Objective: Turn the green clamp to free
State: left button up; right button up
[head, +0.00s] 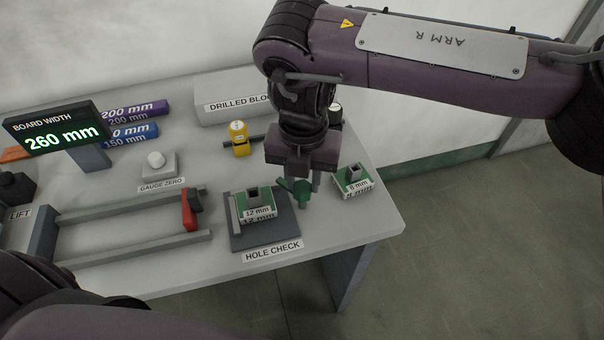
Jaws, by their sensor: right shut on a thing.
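The green clamp (298,189) sits at the right edge of the grey hole check plate (264,238), beside the block marked 12 mm (253,208). My right gripper (304,182) points down from above and is shut on the green clamp. The fingers and wrist hide part of the clamp, so its exact turn is hard to tell. My left gripper is out of view; only part of my left arm shows at the lower left.
A block marked 8 mm (354,181) stands close on the right. A yellow object (238,138) stands behind the gripper, near a drilled block box (229,105). A rail frame with a red slider (189,211) lies to the left. The table's right edge is near.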

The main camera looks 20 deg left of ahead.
aim_at(305, 184)
jog(key=m+p, duration=0.1)
jog(key=m, duration=0.2)
jog(key=shift+d+r+m, duration=0.1)
jog(key=shift+r+m, duration=0.05)
jog(key=shift+m, duration=0.15)
jog(key=shift+d+m+p, duration=0.1)
jog(key=shift+m+p, duration=0.65)
jog(key=shift+m, duration=0.75)
jog(key=o, duration=1)
notch_tip(305, 184, up, 8)
jog(key=shift+f, duration=0.2)
